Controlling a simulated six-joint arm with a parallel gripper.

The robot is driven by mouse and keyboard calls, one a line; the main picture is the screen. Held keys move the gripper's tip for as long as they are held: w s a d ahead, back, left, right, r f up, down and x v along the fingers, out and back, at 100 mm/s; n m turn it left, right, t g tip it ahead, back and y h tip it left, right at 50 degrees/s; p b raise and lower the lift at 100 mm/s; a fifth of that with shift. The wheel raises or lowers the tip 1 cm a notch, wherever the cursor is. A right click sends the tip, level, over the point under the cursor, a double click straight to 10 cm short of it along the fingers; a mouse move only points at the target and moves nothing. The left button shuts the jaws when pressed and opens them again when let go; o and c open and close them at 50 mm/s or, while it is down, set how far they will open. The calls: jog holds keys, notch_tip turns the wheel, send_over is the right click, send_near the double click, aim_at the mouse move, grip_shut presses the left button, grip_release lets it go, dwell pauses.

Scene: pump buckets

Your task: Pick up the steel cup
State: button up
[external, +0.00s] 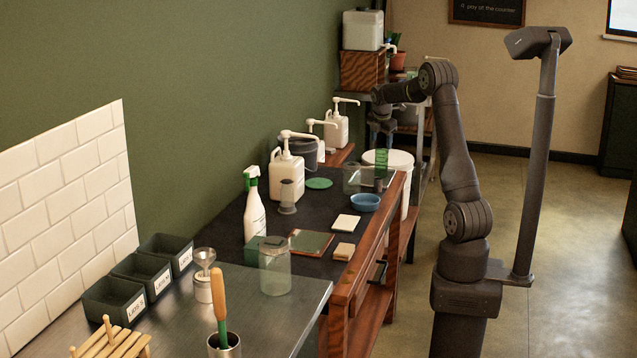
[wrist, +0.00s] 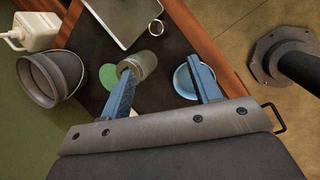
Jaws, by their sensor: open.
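A small grey cup that looks like the steel cup (external: 352,178) stands on the dark counter mat, between a green disc and a blue bowl. In the wrist view the cup (wrist: 145,64) is close to the left fingertip, partly behind it; whether they touch I cannot tell.
The blue bowl (external: 365,203) sits near the right finger. The green disc (external: 319,183) lies flat beside the cup. A dark bucket (wrist: 55,76) and white pump bottle (external: 287,170) stand toward the wall. A white bucket (external: 402,160) stands by the counter edge.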

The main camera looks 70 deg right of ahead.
notch_tip(320, 180, down, 4)
jog(key=w+d+n, duration=0.1)
jog(key=w+n, duration=0.1)
jog(key=n, duration=0.4)
send_over(378, 185)
jog(key=a, duration=0.1)
notch_tip(378, 185, down, 11)
jog(key=shift+g, duration=0.3)
jog(key=shift+d+x, duration=0.2)
jog(key=shift+x, duration=2.8)
jog(key=shift+w+r, duration=0.1)
jog(key=shift+w, duration=0.05)
jog(key=c, duration=1.1)
jog(key=shift+o, duration=0.2)
jog(key=shift+r, duration=0.1)
